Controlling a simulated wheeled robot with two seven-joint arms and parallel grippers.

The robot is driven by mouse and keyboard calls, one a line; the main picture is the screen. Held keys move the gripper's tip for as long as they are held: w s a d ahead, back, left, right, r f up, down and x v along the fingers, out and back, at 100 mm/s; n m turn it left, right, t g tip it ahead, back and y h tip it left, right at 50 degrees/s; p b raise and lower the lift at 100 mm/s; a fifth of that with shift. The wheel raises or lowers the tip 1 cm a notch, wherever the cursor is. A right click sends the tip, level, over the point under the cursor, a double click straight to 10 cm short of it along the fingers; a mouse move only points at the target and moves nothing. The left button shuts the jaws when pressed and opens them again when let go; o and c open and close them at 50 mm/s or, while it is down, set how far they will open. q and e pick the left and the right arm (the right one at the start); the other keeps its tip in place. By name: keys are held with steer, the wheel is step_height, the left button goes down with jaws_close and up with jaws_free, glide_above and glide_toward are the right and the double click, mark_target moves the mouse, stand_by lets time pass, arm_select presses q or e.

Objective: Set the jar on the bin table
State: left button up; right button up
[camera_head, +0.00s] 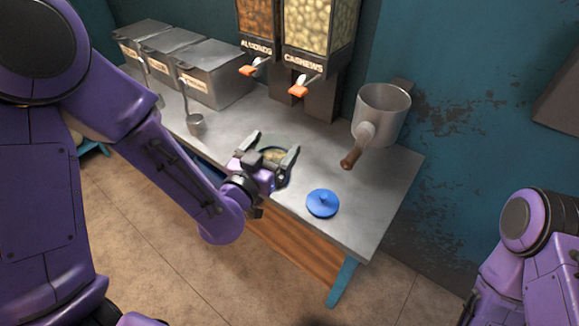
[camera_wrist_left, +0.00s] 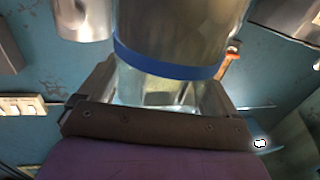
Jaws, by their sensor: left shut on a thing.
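My left gripper (camera_head: 272,152) is shut on a jar (camera_head: 275,156) near the front edge of the metal-topped table (camera_head: 305,172). In the head view the gripper hides most of the jar, and its round opening shows between the fingers. In the left wrist view the jar (camera_wrist_left: 160,85) is clear glass with a blue band, between the two fingers of the left gripper (camera_wrist_left: 155,95). I cannot tell whether the jar's base touches the table. A round blue lid (camera_head: 322,203) lies on the table to the right of the gripper. The right gripper is out of view.
Several metal bins (camera_head: 215,75) stand at the table's back left, with a scoop (camera_head: 194,122) in front. Almond (camera_head: 262,22) and cashew (camera_head: 318,25) dispensers stand at the back. A metal pot-like vessel (camera_head: 380,115) with a wooden handle is at right. Table surface between them is clear.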

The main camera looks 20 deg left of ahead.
mark_target(281, 143)
arm_select(q)
steer(key=w, duration=0.1)
steer(key=w+f, duration=0.1)
steer(key=w, duration=0.1)
steer(key=w+d+f+p, duration=0.1)
steer(key=shift+w, duration=0.3)
steer(key=w+f, duration=0.4)
steer(key=f, duration=0.5)
steer(key=shift+w+d+b, duration=0.3)
steer(key=shift+w, duration=0.1)
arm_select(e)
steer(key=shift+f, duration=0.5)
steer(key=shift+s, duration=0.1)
